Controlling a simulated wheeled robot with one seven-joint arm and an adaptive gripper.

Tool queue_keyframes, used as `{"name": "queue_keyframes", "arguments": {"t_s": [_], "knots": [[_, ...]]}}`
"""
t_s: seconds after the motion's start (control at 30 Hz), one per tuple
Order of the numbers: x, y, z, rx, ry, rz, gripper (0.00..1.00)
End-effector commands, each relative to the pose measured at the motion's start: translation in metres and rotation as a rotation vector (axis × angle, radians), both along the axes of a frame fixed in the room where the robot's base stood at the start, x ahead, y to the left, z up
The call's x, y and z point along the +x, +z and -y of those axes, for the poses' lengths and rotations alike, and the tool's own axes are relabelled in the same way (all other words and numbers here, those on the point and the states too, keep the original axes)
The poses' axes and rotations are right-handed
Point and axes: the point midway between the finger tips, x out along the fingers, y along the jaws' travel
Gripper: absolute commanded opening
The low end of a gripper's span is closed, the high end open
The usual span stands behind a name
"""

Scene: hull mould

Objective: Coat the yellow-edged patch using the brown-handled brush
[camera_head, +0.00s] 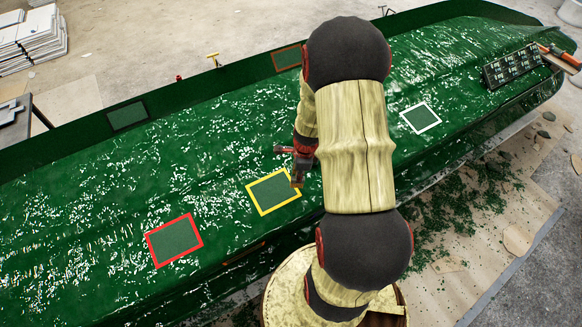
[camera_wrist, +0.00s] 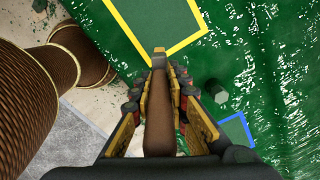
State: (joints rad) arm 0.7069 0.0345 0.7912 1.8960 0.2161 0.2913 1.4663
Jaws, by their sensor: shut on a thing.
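The yellow-edged patch (camera_head: 270,193) is a dull green rectangle on the shiny green hull mould, near the middle of the head view. It also shows at the top of the wrist view (camera_wrist: 150,20). My gripper (camera_head: 301,157) is over the right end of this patch. In the wrist view my gripper (camera_wrist: 161,100) is shut on the brown-handled brush (camera_wrist: 160,125), with the handle between both fingers. The brush's tan far end (camera_wrist: 159,53) overlaps the lower part of the patch in that view. Whether it touches the surface I cannot tell.
Other patches on the mould are red-edged (camera_head: 174,241), white-edged (camera_head: 420,118), orange-edged (camera_head: 288,58) and, in the wrist view, blue-edged (camera_wrist: 235,132). A black tray (camera_head: 512,66) sits at the far right end. A yellow-handled tool (camera_head: 213,59) is at the back edge.

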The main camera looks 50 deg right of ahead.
Motion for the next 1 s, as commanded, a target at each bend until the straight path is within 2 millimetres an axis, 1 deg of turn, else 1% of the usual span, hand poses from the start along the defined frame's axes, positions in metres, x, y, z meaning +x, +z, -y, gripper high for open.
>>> {"name": "queue_keyframes", "arguments": {"t_s": [0.17,0.63,1.0], "knots": [[0.015,0.003,0.004,-0.001,0.001,0.001,0.0],[0.076,0.012,0.022,-0.001,0.002,0.002,0.0],[0.089,0.013,-0.028,-0.001,0.005,0.0,0.0]]}}
